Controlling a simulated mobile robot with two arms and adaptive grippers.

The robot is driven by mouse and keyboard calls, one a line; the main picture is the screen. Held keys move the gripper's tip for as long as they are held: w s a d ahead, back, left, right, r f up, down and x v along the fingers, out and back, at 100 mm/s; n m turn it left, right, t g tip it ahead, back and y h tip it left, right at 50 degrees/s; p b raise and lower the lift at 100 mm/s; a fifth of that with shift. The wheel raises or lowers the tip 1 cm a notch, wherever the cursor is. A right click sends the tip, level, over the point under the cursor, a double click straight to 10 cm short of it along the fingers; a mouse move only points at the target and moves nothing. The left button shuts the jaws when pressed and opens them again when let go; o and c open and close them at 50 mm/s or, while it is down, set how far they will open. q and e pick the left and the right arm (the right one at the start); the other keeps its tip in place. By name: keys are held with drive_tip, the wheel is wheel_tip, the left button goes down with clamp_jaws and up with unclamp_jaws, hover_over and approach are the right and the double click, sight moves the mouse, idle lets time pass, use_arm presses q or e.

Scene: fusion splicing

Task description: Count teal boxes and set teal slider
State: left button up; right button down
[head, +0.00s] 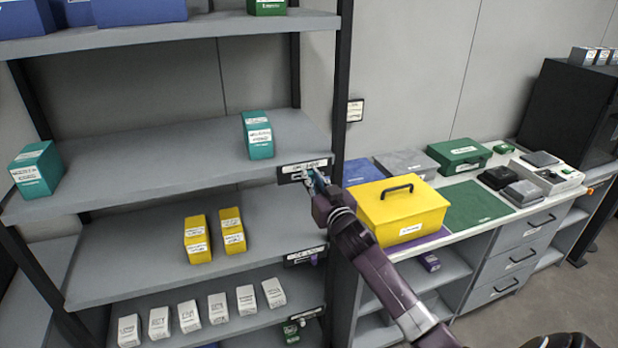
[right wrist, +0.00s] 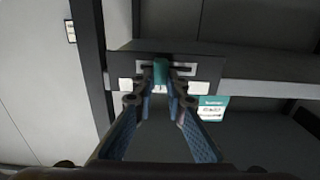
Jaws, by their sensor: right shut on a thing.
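In the head view, a teal box (head: 36,169) stands at the left end of the second shelf (head: 150,165). Another teal box (head: 258,135) stands near that shelf's right end; whether more hide behind either is unclear. A dark slider panel (head: 304,169) with white labels is on the shelf's front edge at the right. My right gripper (head: 316,182) is at this panel. In the right wrist view its fingers (right wrist: 161,98) are shut on the teal slider (right wrist: 160,72), about mid-slot. A teal box (right wrist: 211,108) shows to the right there. My left gripper is not in view.
Yellow boxes (head: 198,239) and white boxes (head: 189,316) stand on the lower shelves. A dark rack post (head: 343,80) rises just right of the panel. A yellow case (head: 400,210) sits on the counter close behind my right arm.

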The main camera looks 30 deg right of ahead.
drive_tip(key=shift+s+d, duration=0.25)
drive_tip(key=shift+d, duration=0.65)
drive_tip(key=c, duration=2.3)
unclamp_jaws()
drive_tip(key=o, duration=0.4)
drive_tip(key=shift+d, duration=0.15)
drive_tip(key=shift+c, duration=0.2)
drive_tip(key=v, duration=1.2)
drive_tip(key=shift+f, duration=0.1)
